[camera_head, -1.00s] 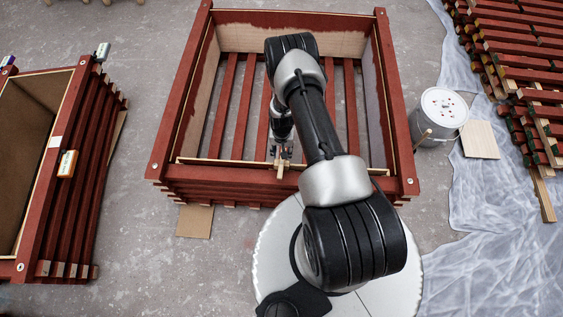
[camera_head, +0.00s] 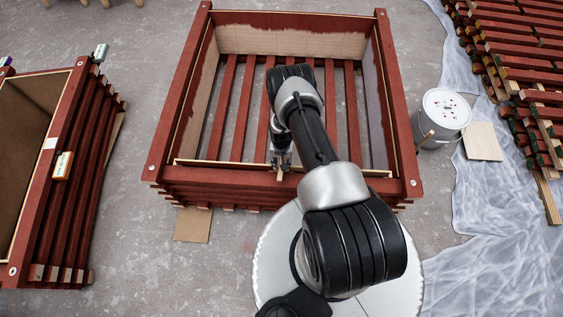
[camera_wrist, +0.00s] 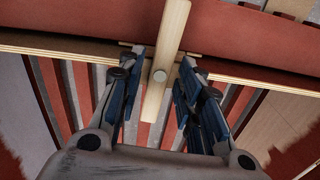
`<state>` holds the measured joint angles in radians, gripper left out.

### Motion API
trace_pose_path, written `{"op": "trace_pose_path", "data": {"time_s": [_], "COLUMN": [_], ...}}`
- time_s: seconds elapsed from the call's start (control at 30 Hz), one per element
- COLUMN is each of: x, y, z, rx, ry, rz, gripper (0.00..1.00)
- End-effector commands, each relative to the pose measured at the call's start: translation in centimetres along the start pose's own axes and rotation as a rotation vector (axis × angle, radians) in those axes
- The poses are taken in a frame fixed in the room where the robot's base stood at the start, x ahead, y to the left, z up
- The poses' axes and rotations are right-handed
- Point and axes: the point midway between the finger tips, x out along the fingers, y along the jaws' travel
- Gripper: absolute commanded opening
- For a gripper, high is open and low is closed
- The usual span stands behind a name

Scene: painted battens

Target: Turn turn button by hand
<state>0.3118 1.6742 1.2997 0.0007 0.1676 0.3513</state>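The turn button is a pale bare-wood bar (camera_wrist: 167,48) with a round grey pin head near its middle. In the wrist view it runs nearly upright in the picture, slightly tilted, across the edge of the red batten wall. In the head view a small part of the turn button (camera_head: 280,177) shows at the crate's near wall, partly hidden by my gripper (camera_head: 280,160). In the wrist view my gripper (camera_wrist: 163,60) is open, one finger on each side of the bar, with narrow gaps visible; contact is not apparent.
The red batten crate (camera_head: 160,130) stands around my arm, with slats across its bottom. Another crate (camera_head: 75,165) is at left. A white paint bucket (camera_head: 445,112), a pale board (camera_head: 483,141) and stacked red battens (camera_head: 520,45) are at right. Grey floor lies between the crates.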

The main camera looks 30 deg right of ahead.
Motion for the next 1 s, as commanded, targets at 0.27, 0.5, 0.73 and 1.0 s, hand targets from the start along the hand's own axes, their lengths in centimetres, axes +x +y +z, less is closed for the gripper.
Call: {"op": "trace_pose_path", "data": {"time_s": [0.27, 0.5, 0.73, 1.0], "x": [-0.01, -0.01, -0.01, -0.04], "y": [0.0, 0.0, 0.0, 0.02], "z": [0.0, 0.0, 0.0, 0.34], "rx": [0.0, 0.0, 0.0, 0.007], "ry": [0.0, 0.0, 0.0, -0.001], "rz": [0.0, 0.0, 0.0, 0.0], "gripper": [0.12, 0.0, 0.0, 0.0]}}
